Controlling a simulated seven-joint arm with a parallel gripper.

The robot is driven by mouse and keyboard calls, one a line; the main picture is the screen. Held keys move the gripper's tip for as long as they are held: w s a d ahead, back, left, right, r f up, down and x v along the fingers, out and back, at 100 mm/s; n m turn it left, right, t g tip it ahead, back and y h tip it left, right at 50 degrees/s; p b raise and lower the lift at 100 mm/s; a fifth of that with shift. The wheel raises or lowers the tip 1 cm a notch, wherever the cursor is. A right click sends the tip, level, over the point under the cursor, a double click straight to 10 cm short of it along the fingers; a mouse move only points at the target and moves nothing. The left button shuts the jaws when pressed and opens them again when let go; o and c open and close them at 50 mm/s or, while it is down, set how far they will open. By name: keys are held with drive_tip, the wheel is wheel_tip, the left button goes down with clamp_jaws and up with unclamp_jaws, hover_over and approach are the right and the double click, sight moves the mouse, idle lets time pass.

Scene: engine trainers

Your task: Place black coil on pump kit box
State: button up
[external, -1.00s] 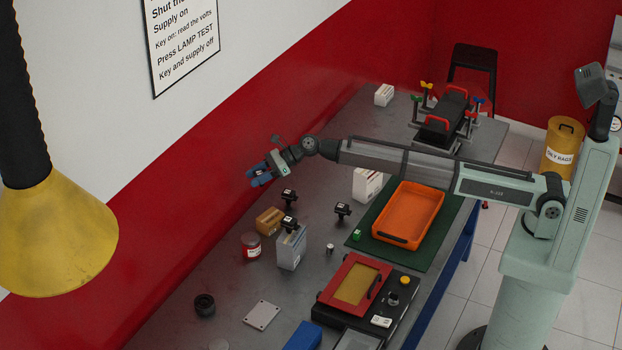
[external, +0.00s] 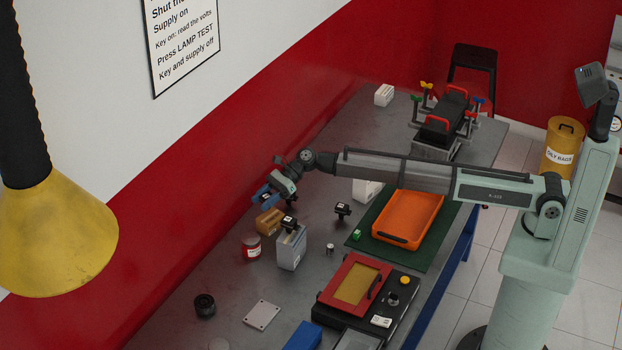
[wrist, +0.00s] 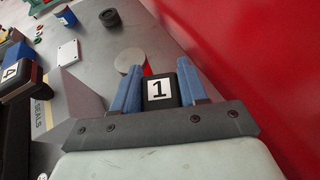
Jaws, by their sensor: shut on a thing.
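My gripper (external: 265,196), with blue fingers, is shut on a black coil with a white label "1" (wrist: 160,89). The coil sits between the two fingers in the wrist view and is held above the bench near the red wall. A brown box (external: 269,222) stands just below the gripper in the external view. A tall pale box (external: 291,251) beside it carries another black coil (external: 289,223). In the wrist view a box lettered "SEALS" (wrist: 72,108) is at the left, near a black coil labelled "4" (wrist: 17,79). I cannot read which box is the pump kit box.
A red can (external: 251,246) stands left of the boxes. Another black coil (external: 342,210) is on the bench to the right. An orange tray (external: 409,240) lies on a green mat (external: 437,255). The bench beyond the can is mostly clear, with a black ring (external: 204,305) and a plate (external: 262,315).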

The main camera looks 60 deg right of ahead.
drive_tip(key=shift+f, duration=1.7)
drive_tip(key=shift+f, duration=0.1)
drive_tip(key=o, duration=1.1)
drive_tip(key=shift+o, duration=0.2)
drive_tip(key=shift+d, duration=0.15)
drive_tip(key=v, duration=1.2)
drive_tip(key=shift+r, duration=0.2)
drive_tip(key=shift+w, duration=0.1)
